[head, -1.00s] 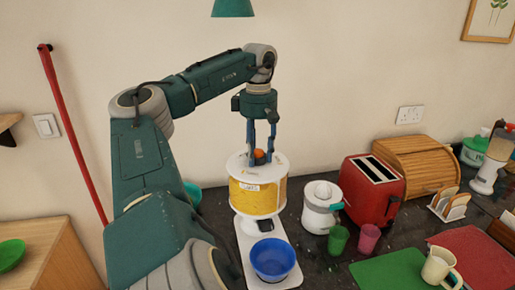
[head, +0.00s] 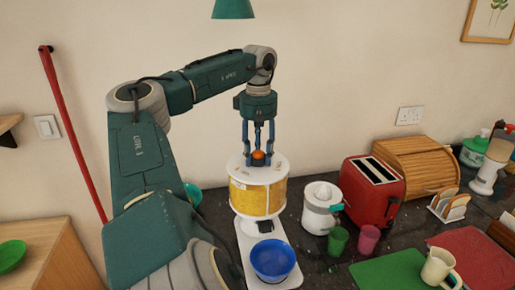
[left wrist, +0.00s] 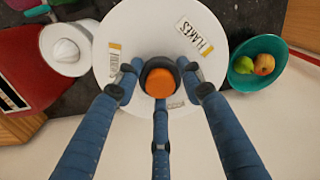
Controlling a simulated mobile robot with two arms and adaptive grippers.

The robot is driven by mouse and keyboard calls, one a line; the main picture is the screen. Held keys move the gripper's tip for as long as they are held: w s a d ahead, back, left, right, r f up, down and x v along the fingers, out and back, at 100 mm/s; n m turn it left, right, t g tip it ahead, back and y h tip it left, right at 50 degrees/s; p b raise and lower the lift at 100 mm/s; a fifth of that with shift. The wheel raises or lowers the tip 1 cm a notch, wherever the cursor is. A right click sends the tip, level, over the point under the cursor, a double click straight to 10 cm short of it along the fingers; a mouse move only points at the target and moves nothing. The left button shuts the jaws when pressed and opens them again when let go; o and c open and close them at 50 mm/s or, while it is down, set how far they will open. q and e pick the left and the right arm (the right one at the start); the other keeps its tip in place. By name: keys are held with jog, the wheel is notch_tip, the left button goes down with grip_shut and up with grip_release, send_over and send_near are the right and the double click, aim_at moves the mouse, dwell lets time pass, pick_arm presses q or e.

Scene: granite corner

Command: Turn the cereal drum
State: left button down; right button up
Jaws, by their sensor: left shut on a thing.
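The cereal drum (head: 258,196) is a round white-topped dispenser with yellow contents showing in its side. It stands upright on a white base (head: 252,247). Its white top also shows in the left wrist view (left wrist: 215,60), with a label reading FLAKES and other small labels. An orange-capped knob (left wrist: 159,84) sits at the middle of the top. My left gripper (head: 257,152) points straight down, its three blue fingers closed around the knob. A blue bowl (head: 272,261) rests on the base at the drum's front. My right gripper is not in view.
A white juicer (head: 321,207), red toaster (head: 373,192), green cup (head: 338,241) and pink cup (head: 368,239) stand right of the drum. A teal fruit bowl (left wrist: 257,88) is close beside it. The wall is behind.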

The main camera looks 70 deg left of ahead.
pick_arm(q)
jog(key=m, duration=0.6)
jog(key=shift+s+d+f+m, duration=0.1)
jog(key=shift+d+f+m, duration=0.15)
jog(key=shift+d+m, duration=0.05)
jog(key=m+p, duration=0.1)
jog(key=m, duration=0.5)
jog(key=shift+s+f, duration=0.1)
dwell(0.3)
jog(key=c, duration=1.3)
grip_release()
jog(key=shift+c, duration=0.2)
jog(key=shift+o, duration=1.3)
jog(key=shift+s, duration=0.1)
jog(key=shift+s+r, duration=0.1)
jog(key=shift+r, duration=0.2)
jog(key=shift+a, duration=0.1)
